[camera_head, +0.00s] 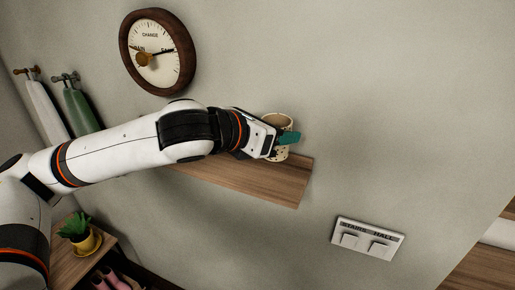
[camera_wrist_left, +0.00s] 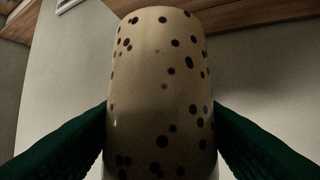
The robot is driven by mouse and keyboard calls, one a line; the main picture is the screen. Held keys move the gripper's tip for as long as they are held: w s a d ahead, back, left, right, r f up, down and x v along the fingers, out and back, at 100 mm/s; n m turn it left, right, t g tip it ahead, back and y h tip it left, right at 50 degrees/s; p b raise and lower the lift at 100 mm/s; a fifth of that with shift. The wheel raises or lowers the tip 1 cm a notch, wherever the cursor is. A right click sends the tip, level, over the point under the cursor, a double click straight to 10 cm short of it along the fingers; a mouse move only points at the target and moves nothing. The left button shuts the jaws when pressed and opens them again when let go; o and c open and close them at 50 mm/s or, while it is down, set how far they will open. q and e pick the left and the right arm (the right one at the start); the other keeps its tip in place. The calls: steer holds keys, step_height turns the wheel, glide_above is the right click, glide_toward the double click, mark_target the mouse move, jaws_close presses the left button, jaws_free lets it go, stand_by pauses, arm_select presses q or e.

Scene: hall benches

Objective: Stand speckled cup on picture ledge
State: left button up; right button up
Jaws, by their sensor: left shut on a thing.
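The speckled cup (camera_head: 281,122) is cream with dark spots. In the left wrist view the cup (camera_wrist_left: 160,90) fills the middle, with a green finger against each side. My left gripper (camera_head: 284,140) is shut on it. In the head view the cup appears upright at the right part of the wooden picture ledge (camera_head: 260,184). The ledge also shows at the top of the left wrist view (camera_wrist_left: 250,14). My right gripper is not in view.
A switch plate (camera_head: 367,239) is on the wall below right of the ledge. Cloths hang on hooks at the left. A potted plant (camera_head: 78,230) stands on a low bench. The ledge's right end looks bare.

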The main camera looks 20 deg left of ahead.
arm_select(q)
steer(key=shift+s+a+f, duration=0.25)
steer(key=shift+s+f, duration=0.2)
steer(key=shift+s, duration=0.1)
steer(key=shift+s+f, duration=0.15)
steer(key=shift+f, duration=0.15)
steer(key=f, duration=0.1)
steer(key=w+f, duration=0.1)
steer(key=d+f, duration=0.1)
steer(key=f, duration=0.1)
steer(key=shift+w+p, duration=0.4)
steer(key=shift+f, duration=0.25)
steer(key=shift+s+a+r, duration=0.1)
steer(key=shift+s+a, duration=0.25)
steer(key=shift+s, duration=0.1)
steer(key=o, duration=1.1)
steer(key=shift+w+d+f, duration=0.2)
steer(key=shift+w+f, duration=0.05)
steer(key=shift+c, duration=0.2)
steer(key=shift+s+a, duration=0.1)
